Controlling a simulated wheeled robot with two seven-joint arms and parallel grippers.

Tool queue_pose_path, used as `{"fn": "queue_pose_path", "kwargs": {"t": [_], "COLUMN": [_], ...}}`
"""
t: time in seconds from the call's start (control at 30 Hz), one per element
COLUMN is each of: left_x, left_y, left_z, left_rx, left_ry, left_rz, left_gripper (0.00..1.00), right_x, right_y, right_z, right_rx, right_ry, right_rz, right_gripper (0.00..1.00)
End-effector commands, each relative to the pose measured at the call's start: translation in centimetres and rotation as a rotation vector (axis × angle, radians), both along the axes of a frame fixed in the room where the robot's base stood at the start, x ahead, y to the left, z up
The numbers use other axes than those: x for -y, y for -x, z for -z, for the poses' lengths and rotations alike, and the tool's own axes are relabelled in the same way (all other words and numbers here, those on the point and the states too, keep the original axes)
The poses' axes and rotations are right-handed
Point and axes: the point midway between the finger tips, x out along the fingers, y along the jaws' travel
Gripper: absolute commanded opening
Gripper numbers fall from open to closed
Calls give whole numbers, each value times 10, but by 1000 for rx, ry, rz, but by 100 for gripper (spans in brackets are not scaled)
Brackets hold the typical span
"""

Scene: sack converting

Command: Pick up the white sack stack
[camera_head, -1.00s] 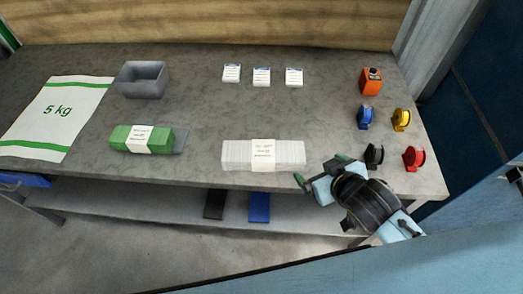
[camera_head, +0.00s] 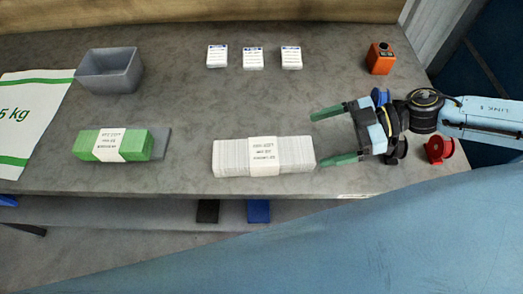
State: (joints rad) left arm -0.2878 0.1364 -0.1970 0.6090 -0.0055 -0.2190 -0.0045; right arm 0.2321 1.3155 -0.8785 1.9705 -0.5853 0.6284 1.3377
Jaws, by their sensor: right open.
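The white sack stack (camera_head: 232,158) lies on the grey table near its front edge, with a white printed paper band around its middle. My right gripper (camera_head: 338,136) is open and empty, just to the right of the stack's right end. Its two green-tipped fingers point left, one farther back than the stack and the other close to the stack's right end. I cannot tell whether that nearer finger touches the stack. My left gripper is not in view.
A green banded stack (camera_head: 140,145) lies left on a grey piece. A grey bin (camera_head: 109,72), several white label packs (camera_head: 253,58) and an orange device (camera_head: 380,58) stand farther back. A red tape roll (camera_head: 438,150) is at right, partly behind my arm. The table (camera_head: 200,112) between is clear.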

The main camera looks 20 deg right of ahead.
Motion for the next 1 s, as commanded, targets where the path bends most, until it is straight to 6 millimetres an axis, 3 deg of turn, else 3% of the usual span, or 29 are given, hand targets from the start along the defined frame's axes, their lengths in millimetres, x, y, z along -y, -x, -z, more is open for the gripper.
{"fn": "queue_pose_path", "kwargs": {"t": [0.3,0.57,0.83,1.0], "left_x": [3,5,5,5], "left_y": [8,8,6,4], "left_z": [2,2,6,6], "left_rx": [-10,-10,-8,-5], "left_ry": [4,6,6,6], "left_rz": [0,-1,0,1], "left_gripper": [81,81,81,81], "right_x": [-54,-73,-109,-118], "right_y": [-11,-16,-25,-27], "right_z": [20,29,40,45], "right_rx": [2,2,2,0], "right_ry": [-6,-3,-5,-2], "right_rz": [-4,-3,-4,0], "right_gripper": [94,94,94,94]}}
